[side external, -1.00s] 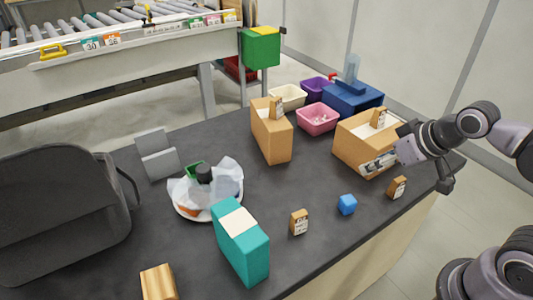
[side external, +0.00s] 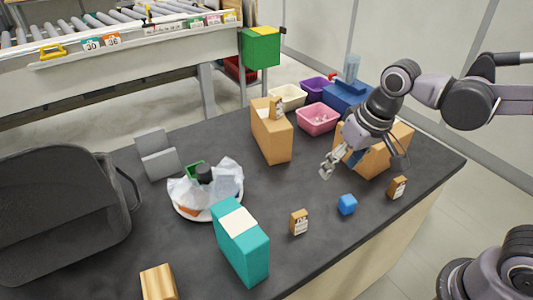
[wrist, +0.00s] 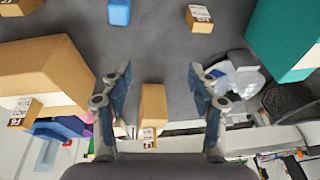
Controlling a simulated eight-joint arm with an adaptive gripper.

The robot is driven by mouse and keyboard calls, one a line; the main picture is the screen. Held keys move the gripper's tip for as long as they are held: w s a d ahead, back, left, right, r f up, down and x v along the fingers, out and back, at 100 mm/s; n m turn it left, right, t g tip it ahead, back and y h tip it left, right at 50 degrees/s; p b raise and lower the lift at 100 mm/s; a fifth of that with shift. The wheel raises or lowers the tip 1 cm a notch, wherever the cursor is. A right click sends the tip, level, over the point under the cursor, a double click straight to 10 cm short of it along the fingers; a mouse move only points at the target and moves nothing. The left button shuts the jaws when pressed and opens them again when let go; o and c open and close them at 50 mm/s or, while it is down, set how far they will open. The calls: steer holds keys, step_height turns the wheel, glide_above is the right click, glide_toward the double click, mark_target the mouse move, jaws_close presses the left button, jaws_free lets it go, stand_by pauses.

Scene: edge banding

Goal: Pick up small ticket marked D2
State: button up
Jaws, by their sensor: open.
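Several small tan ticket blocks with white labels are in view; I cannot read D2 on any. One (side external: 299,222) stands on the table beside the teal box, also in the wrist view (wrist: 200,18). Another (side external: 397,187) stands near the table's right edge, also in the wrist view (wrist: 18,8). A third (side external: 276,108) is on top of the middle tan box, also in the wrist view (wrist: 149,137). My gripper (wrist: 159,72) is open, empty, above the table.
A blue cube (side external: 347,204) lies between the two table tickets. A teal box (side external: 243,250), the middle tan box (side external: 272,140) and the right tan box (side external: 397,137) stand as obstacles. A plate with crumpled wrap (side external: 205,188) is left. Pink (side external: 317,119) and other bins stand behind.

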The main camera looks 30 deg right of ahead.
mark_target(300, 214)
steer(key=shift+w+a+f+m+g+h, duration=0.15)
steer(key=shift+w+a+f+g, duration=0.35)
steer(key=shift+a+f, duration=0.9)
steer(key=shift+w+a+f+m+g+h, duration=0.1)
steer(key=shift+w+a+f+g, duration=0.2)
steer(key=shift+a+f+g, duration=0.75)
steer(key=shift+w+a+f+m+g+h, duration=0.15)
steer(key=shift+w+a+f, duration=0.25)
steer(key=shift+a+f, duration=1.3)
steer(key=shift+s+f, duration=0.2)
steer(key=shift+f, duration=2.6)
steer(key=c, duration=1)
